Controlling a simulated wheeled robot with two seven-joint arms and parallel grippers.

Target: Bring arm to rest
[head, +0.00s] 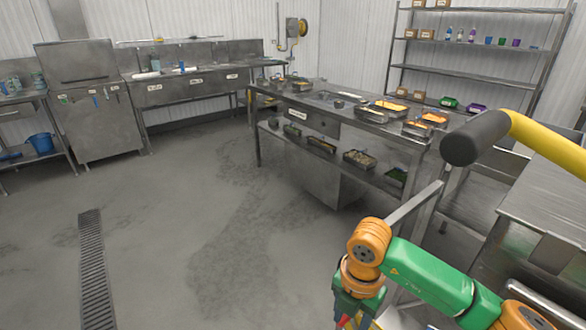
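My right arm comes in from the lower right, with green links and orange joints. It bends down at an orange joint near the bottom middle. Below that joint, the hand end of my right gripper (356,312) shows as green, blue and red parts. The bottom edge of the picture cuts it off, so its fingertips are hidden and I see nothing held. It hangs over the floor in front of the counter. My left arm and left gripper are not in view.
A steel counter (345,135) with food pans stands ahead. A steel table (545,195) is close on the right. A yellow bar with a dark end (540,140) juts in above it. Shelves (470,72) stand behind. The floor (180,220) at left is clear, with a drain grate (95,270).

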